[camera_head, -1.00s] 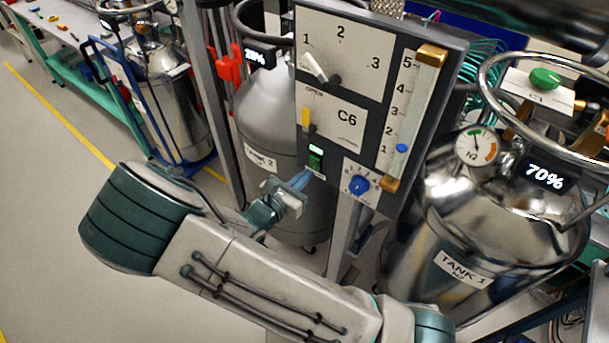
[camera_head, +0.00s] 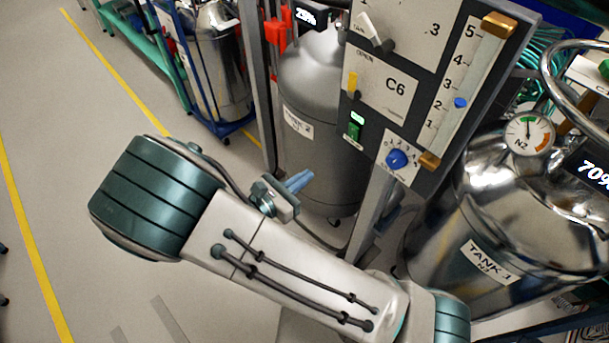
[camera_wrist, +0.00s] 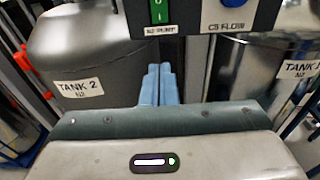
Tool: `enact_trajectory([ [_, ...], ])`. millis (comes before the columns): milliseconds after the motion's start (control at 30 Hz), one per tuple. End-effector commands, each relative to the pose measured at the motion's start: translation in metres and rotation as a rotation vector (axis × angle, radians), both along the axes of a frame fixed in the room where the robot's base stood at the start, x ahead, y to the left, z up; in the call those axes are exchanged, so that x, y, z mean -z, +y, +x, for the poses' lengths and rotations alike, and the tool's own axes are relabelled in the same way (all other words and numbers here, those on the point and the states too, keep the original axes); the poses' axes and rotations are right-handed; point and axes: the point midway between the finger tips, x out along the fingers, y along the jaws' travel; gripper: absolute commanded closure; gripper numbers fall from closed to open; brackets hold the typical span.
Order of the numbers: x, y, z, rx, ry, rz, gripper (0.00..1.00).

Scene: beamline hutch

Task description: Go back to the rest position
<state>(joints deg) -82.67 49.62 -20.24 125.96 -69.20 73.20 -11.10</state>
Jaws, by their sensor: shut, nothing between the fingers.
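My gripper (camera_head: 300,180) is in front of and below the grey control panel (camera_head: 372,130), left of the blue knob, touching nothing that I can see. Its two blue fingers (camera_wrist: 157,85) are together and empty in the wrist view. They point toward the panel's lower edge and the gap between the two tanks. My arm is bent across the lower part of the head view. No rest position is marked in view.
The panel carries a green switch (camera_head: 355,126), a yellow lever (camera_head: 352,84), a blue knob (camera_head: 397,159) and a scale with a blue ball (camera_head: 460,102). Tank 2 (camera_head: 318,165) stands behind my gripper, shiny Tank 1 (camera_head: 540,220) at right. Left floor is open.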

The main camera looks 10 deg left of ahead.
Motion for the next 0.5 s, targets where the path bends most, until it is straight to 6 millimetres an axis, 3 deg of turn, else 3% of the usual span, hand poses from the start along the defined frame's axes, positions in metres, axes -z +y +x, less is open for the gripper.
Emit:
enact_trajectory([
  [367, -0.001, -0.003, 0.001, 0.015, 0.001, 0.011, 1.00],
  [500, -0.010, -0.028, 0.004, 0.133, 0.014, 0.105, 1.00],
])
